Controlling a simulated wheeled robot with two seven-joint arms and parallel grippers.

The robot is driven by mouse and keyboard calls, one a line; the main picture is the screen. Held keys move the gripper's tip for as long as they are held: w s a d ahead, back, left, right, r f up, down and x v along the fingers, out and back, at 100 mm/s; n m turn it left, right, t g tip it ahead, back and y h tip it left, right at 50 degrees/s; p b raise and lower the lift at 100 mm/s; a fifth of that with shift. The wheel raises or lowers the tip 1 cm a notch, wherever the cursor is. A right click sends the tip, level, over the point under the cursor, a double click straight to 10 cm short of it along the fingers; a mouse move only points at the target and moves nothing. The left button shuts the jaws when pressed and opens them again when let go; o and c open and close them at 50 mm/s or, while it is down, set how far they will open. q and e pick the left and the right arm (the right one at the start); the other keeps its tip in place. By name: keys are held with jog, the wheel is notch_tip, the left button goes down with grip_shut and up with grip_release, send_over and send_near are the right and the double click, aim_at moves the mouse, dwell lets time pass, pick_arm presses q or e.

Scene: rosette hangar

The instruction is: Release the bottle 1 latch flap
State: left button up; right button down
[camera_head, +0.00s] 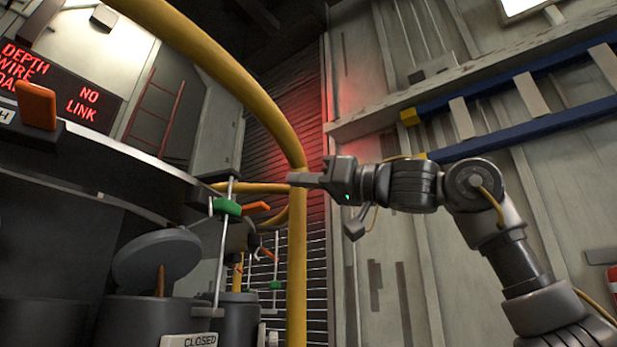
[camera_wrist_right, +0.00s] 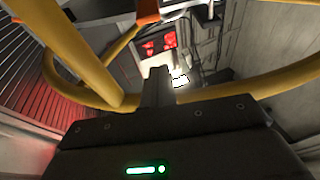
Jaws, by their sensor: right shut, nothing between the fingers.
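My right gripper (camera_head: 297,180) is shut with nothing in it. In the head view its tip overlaps a yellow rail (camera_head: 297,255); I cannot tell whether they touch. In the wrist view its fingers (camera_wrist_right: 158,85) point away between yellow tubes. To its left, an orange flap (camera_head: 256,207) sits beside a green collar (camera_head: 227,207) on a thin rod. Below are dark cylindrical bottles (camera_head: 150,320) with a round lid (camera_head: 156,258) tilted up. I cannot tell which bottle is number 1. Another orange piece (camera_wrist_right: 148,10) shows at the wrist view's top edge. My left gripper is out of view.
The yellow rail arches from the top and down between my right gripper and the dark rosette ring (camera_head: 130,190). A blue ladder (camera_head: 530,128) hangs on the right wall. A red-lettered display (camera_head: 60,85) is at upper left.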

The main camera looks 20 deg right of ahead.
aim_at(252, 209)
jog(key=r+p+x, duration=0.1)
jog(key=p+x, duration=0.2)
jog(key=x, duration=0.3)
notch_tip(252, 209, down, 5)
jog(key=shift+a+r, duration=0.1)
